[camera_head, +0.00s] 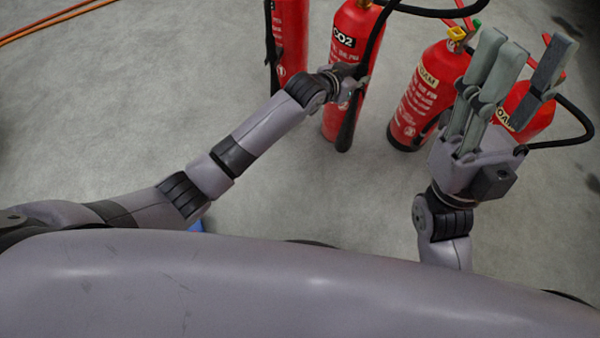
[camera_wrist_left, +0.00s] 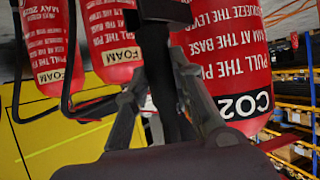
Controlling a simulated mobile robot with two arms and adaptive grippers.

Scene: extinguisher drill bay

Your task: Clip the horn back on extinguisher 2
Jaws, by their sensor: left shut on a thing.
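A red CO2 extinguisher (camera_head: 350,22) stands upright on the floor, second from the left; its number is not readable. Its black hose (camera_head: 375,40) runs down to a black horn (camera_head: 347,128) along the cylinder's front. My left gripper (camera_head: 350,80) is at the horn, close against the cylinder. In the left wrist view the gripper (camera_wrist_left: 165,100) is shut on the dark horn (camera_wrist_left: 160,60), with the CO2 label beside it. The clip is hidden. My right gripper (camera_head: 522,65) is raised in front of the right-hand extinguishers, open and empty.
A red extinguisher (camera_head: 292,35) stands at left, close to the CO2 one. Two foam extinguishers, one (camera_head: 425,90) with a yellow part on top and one (camera_head: 528,118) partly behind my right gripper, stand at right. An orange cable (camera_head: 50,20) lies far left.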

